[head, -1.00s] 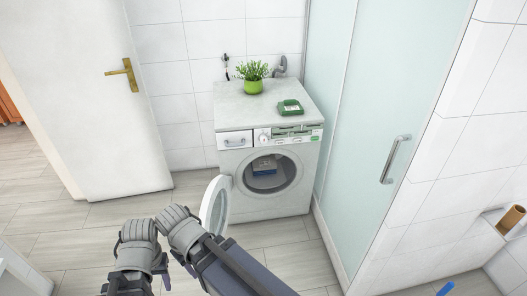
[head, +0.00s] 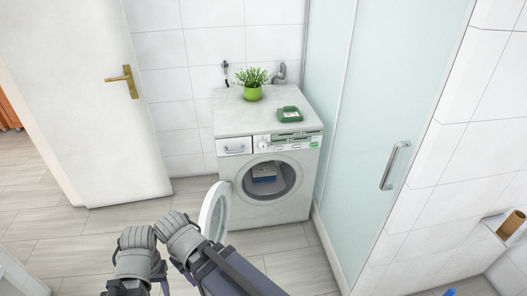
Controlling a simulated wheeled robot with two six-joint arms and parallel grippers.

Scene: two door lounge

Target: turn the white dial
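The white dial (head: 263,144) is a small round knob on the front panel of the white washing machine (head: 238,172), right of the detergent drawer (head: 235,147). The machine's round door (head: 214,211) stands open to the left, and a blue and white item (head: 264,175) shows inside the drum. My two arms (head: 165,255) are in the lower left, close together, in front of and below the machine and apart from the dial. My gripper fingertips are not clearly visible, so I cannot tell whether either gripper is open or shut.
A green potted plant (head: 253,92) and a green box (head: 290,114) sit on top of the machine. A glass shower door with a metal handle (head: 395,165) is on the right. A white door (head: 95,100) is on the left. Tiled floor (head: 80,240) is clear at left.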

